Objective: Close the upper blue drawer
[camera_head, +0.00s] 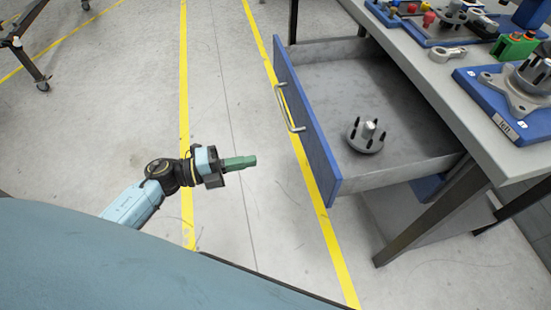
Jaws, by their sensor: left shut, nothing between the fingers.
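The upper blue drawer (306,122) is pulled far out from under the workbench at the right. It has a blue front with a silver bar handle (290,108) and a grey inside. A round grey metal part with several dark pins (366,136) stands in the drawer. My left gripper (252,161) has green fingers and is shut and empty. It is to the left of the drawer front, apart from it, with its fingertips pointing right toward the front's lower part. My right gripper is not in view.
The grey workbench top (455,100) carries blue fixture trays (510,120), metal parts and a loose link part (447,54). A dark table leg (430,218) stands below the drawer. Yellow lines (184,90) mark the open floor at the left. A wheeled frame (25,55) stands at the upper left.

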